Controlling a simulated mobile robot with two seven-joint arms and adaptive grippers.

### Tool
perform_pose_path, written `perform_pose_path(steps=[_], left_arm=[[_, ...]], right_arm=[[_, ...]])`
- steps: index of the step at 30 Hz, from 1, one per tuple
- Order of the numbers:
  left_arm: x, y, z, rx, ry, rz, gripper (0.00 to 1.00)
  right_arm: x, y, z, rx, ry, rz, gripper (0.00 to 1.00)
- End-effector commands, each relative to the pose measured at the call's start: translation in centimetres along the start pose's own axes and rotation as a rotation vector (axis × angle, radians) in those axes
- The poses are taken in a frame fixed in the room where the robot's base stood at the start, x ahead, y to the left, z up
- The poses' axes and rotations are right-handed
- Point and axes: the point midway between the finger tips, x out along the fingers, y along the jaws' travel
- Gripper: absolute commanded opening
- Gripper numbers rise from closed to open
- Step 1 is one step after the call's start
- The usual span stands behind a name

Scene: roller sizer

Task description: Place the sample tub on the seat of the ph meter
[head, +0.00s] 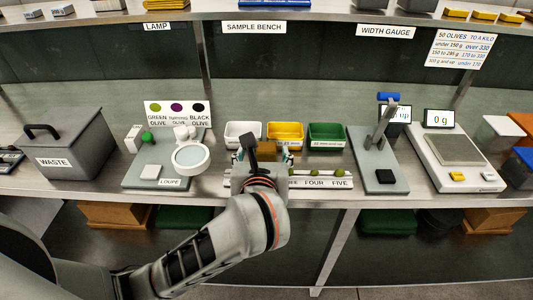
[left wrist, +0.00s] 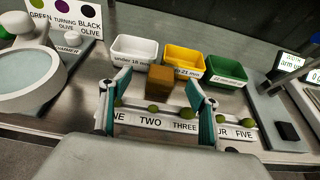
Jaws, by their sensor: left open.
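No thing labelled as a ph meter or a sample tub can be made out. My left gripper (head: 262,156) is over the middle of the sample bench, its two fingers spread. It also shows in the left wrist view (left wrist: 157,98). A small brown block-like thing (left wrist: 160,79) shows between the fingertips, in front of the yellow tray. I cannot tell whether it is the sample tub; gaps show on both sides. White (head: 243,131), yellow (head: 285,131) and green (head: 327,133) trays stand in a row behind. My right gripper is not in view.
A numbered rack (left wrist: 150,122) with several olives lies below the gripper. The loupe (head: 189,156) and waste bin (head: 70,148) stand left. The width gauge (head: 379,172) and scale (head: 455,150), reading 0 g, stand right. A shelf (head: 300,13) runs above.

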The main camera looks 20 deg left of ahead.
Motion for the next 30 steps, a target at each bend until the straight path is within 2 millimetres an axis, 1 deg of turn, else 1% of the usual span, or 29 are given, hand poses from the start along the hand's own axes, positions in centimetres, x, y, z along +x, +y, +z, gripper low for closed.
perform_pose_path(steps=[9, 13, 19, 20, 21, 23, 24, 25, 28, 29, 30], left_arm=[[4.3, -0.5, 0.1, 0.003, -0.002, 0.004, 0.61], [5.0, -0.5, 0.1, 0.002, -0.002, 0.002, 0.61], [5.0, -0.6, 0.2, 0.001, -0.002, 0.002, 0.61], [5.0, -0.6, 0.2, 0.001, -0.002, 0.002, 0.58], [5.0, -0.6, 0.2, 0.001, -0.002, 0.002, 0.48], [5.0, -0.6, 0.2, 0.001, -0.002, 0.002, 0.33], [5.0, -0.6, 0.2, 0.001, -0.002, 0.002, 0.22], [5.0, -0.6, 0.2, 0.001, -0.002, 0.002, 0.17], [5.0, -0.6, 0.2, 0.001, -0.003, 0.002, 0.17], [5.0, -0.6, 0.2, 0.001, -0.003, 0.002, 0.14], [4.9, -0.6, 0.2, 0.001, -0.003, 0.002, 0.14]], right_arm=[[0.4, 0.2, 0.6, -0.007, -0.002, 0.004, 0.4], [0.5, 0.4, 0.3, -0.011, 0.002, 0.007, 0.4], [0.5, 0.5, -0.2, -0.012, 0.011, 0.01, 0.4], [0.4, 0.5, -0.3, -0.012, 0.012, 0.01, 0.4], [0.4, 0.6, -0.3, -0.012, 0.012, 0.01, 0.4], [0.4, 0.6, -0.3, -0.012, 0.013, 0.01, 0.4], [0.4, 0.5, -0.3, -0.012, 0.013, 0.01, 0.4], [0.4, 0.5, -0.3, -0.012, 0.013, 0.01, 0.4], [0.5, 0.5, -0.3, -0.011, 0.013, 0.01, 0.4], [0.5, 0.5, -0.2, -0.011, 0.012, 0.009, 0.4], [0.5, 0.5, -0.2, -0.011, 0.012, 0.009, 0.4]])
